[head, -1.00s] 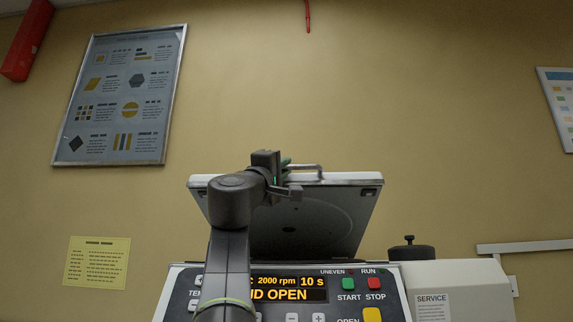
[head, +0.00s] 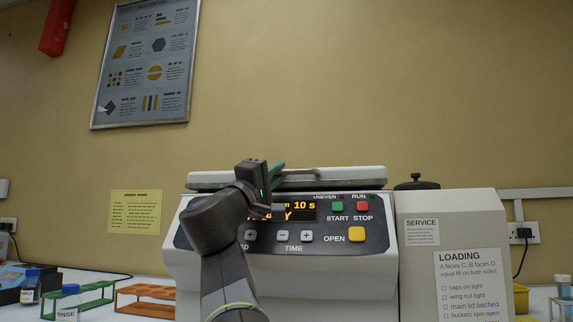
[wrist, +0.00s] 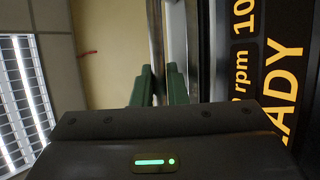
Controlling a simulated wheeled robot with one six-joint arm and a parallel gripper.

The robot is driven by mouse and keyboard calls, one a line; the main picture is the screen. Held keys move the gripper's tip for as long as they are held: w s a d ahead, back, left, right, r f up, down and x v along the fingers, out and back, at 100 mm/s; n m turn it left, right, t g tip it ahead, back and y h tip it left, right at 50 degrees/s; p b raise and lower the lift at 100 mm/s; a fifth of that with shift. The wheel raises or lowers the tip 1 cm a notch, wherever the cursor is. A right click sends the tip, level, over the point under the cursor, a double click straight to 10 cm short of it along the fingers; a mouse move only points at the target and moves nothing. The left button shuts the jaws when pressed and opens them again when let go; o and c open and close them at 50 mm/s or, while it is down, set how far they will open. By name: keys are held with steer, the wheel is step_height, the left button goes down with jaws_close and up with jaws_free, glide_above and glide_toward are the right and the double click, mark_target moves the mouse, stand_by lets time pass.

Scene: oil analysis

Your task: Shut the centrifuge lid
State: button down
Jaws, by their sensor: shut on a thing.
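The centrifuge (head: 290,262) is a white box with a dark control panel. Its white lid (head: 350,181) lies down flat along the top, with no gap I can make out. My gripper (head: 279,172) is at the lid's front edge, shut on the metal lid handle (head: 305,172). In the wrist view the green fingertips (wrist: 160,88) stand on either side of the handle bar (wrist: 156,45). The display (wrist: 268,75) shows part of a word, "ADY", in orange. My arm hides part of the panel and the lid's front.
A white housing (head: 450,235) with SERVICE and LOADING labels and a black knob (head: 417,183) adjoins on the right. An orange rack (head: 150,292), a green rack (head: 92,295) and bottles stand at left.

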steer(key=shift+w+f, duration=0.25)
steer(key=shift+f, duration=0.3)
steer(key=c, duration=1.7)
jaws_free()
steer(key=shift+s, duration=0.1)
steer(key=shift+s, duration=0.1)
steer(key=p+v, duration=0.1)
steer(key=v, duration=1.2)
steer(key=shift+s+a, duration=0.2)
steer(key=shift+s, duration=0.15)
steer(key=x, duration=1)
steer(key=shift+w+b, duration=0.1)
steer(key=shift+b, duration=0.3)
